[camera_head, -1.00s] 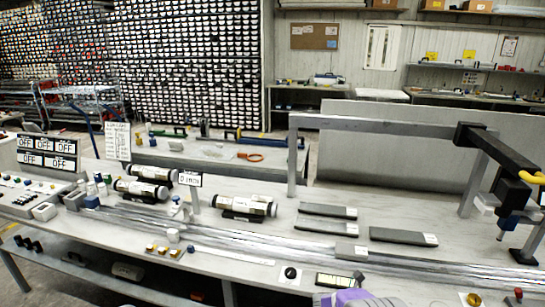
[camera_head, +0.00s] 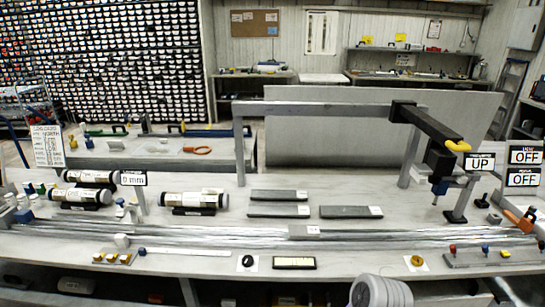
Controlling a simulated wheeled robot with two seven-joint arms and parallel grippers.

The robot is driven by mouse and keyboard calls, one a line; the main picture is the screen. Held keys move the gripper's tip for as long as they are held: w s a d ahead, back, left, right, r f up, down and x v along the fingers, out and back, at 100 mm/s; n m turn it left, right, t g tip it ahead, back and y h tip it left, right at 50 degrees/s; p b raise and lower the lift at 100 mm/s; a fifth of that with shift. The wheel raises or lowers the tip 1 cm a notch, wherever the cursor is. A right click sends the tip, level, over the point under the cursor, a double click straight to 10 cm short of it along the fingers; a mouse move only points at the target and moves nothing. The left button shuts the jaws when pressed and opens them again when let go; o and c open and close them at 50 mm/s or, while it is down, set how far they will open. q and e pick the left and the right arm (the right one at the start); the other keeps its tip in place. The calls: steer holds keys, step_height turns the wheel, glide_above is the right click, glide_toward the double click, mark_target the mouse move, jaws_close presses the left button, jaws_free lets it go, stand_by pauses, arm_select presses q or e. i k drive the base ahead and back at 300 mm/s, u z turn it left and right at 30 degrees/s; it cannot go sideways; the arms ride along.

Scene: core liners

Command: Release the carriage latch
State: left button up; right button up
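A grey gantry frame (camera_head: 310,107) stands over the long bench. A black carriage arm (camera_head: 425,125) with a yellow-tipped handle (camera_head: 458,146) sits at its right end. A black head with a blue lower tip (camera_head: 440,186) hangs below the arm, beside a sign reading UP (camera_head: 480,163). A small grey block (camera_head: 318,232) with a white label sits on the long metal rails (camera_head: 230,232). I cannot tell which part is the carriage latch. A pale ribbed part, likely my own arm, shows at the bottom edge; neither gripper's fingers are in view.
Core cylinders (camera_head: 194,200) lie in cradles at left, near a 0 mm sign (camera_head: 133,178). Flat grey trays (camera_head: 350,212) lie mid-bench. Knobs (camera_head: 485,249) and a yellow button (camera_head: 417,262) line the front. Signs reading OFF (camera_head: 523,178) stand at far right.

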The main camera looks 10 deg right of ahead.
mark_target(452, 248)
steer(key=z, duration=1.85)
steer(key=k, duration=0.4)
steer(key=z, duration=0.6)
steer(key=i, duration=1.05)
steer(key=z, duration=0.25)
